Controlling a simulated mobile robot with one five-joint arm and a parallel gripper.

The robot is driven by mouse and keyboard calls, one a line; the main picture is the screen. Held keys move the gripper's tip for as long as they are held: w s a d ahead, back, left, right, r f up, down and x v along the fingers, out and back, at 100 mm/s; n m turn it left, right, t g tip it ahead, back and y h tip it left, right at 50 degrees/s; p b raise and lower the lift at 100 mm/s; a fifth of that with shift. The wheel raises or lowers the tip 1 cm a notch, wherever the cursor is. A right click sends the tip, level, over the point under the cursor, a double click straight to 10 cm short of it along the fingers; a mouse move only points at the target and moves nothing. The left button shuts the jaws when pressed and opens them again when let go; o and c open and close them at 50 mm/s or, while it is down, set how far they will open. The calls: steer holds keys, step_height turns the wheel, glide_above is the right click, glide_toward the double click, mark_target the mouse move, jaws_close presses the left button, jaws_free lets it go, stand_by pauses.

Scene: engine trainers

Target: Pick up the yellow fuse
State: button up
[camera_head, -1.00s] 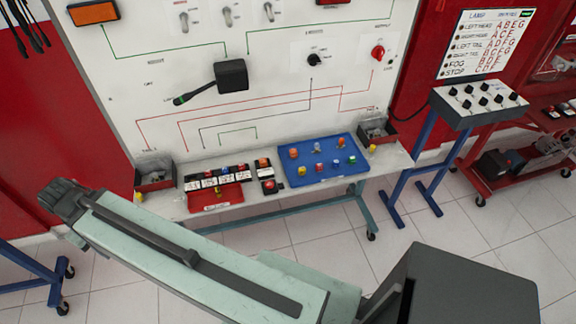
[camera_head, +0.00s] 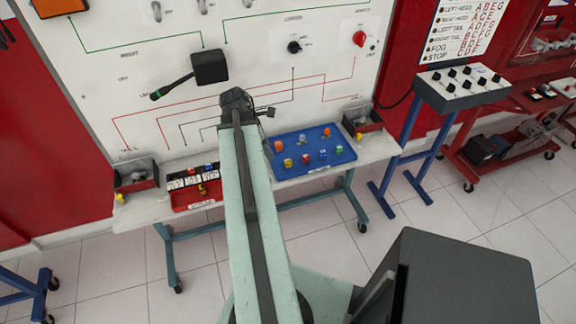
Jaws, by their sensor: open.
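A small yellow fuse (camera_head: 288,162) stands near the front left of the blue tray (camera_head: 312,146) on the bench. Other small yellow pieces show on the red tray (camera_head: 192,205), at the bench's left end (camera_head: 120,198) and near its right end (camera_head: 359,136). I cannot tell from the picture which of these the task means. My gripper (camera_head: 262,110) is at the far end of my arm, raised in front of the board, above and left of the blue tray in the picture. It looks empty and open; its fingers are small and dark. My arm hides the bench between the trays.
Several coloured pieces share the blue tray. Dark bins stand at the bench's left (camera_head: 136,178) and right (camera_head: 362,122). A black lever (camera_head: 208,68) juts from the white board (camera_head: 120,80) behind. A switch box on a blue stand (camera_head: 465,88) is at right. Floor before the bench is clear.

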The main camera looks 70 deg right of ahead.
glide_toward(287, 161)
steer(key=shift+n+g, duration=0.3)
steer(key=b+x, duration=0.2)
steer(key=x, duration=0.1)
steer(key=b+x, duration=0.5)
steer(key=x, duration=0.1)
steer(key=shift+w+d+f+b, duration=0.1)
steer(key=shift+w+f+b, duration=0.1)
steer(key=shift+w+b, duration=0.15)
steer(key=shift+s+r, duration=0.15)
steer(key=shift+c, duration=0.3)
jaws_close()
